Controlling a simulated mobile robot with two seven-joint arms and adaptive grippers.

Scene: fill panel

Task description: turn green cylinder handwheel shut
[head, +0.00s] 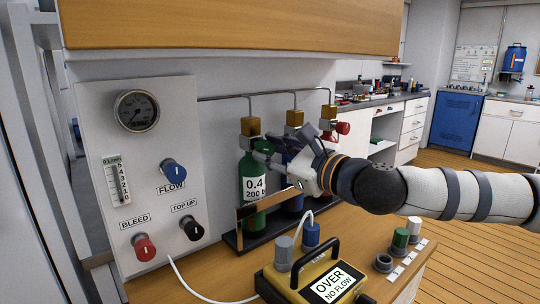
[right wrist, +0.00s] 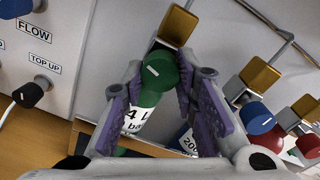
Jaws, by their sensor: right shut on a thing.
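The green cylinder (head: 250,172) stands upright in a rack, its label reading 0.4 and 200. Its brass valve block (head: 250,126) sits on top under a thin pipe. In the right wrist view the green handwheel (right wrist: 160,70) is round with a white mark, in front of a brass block (right wrist: 180,25). My right gripper (head: 265,152) reaches in from the right at the cylinder's top. Its purple-padded fingers (right wrist: 168,80) stand on both sides of the handwheel, shut on it. In the head view the fingers largely hide the handwheel. My left gripper is not in view.
Blue and red cylinders stand close beside, with a blue handwheel (right wrist: 261,124) and a red one (head: 342,128). A panel (head: 165,95) with gauge and knobs is at left. A yellow meter (head: 310,283) stands on the bench in front.

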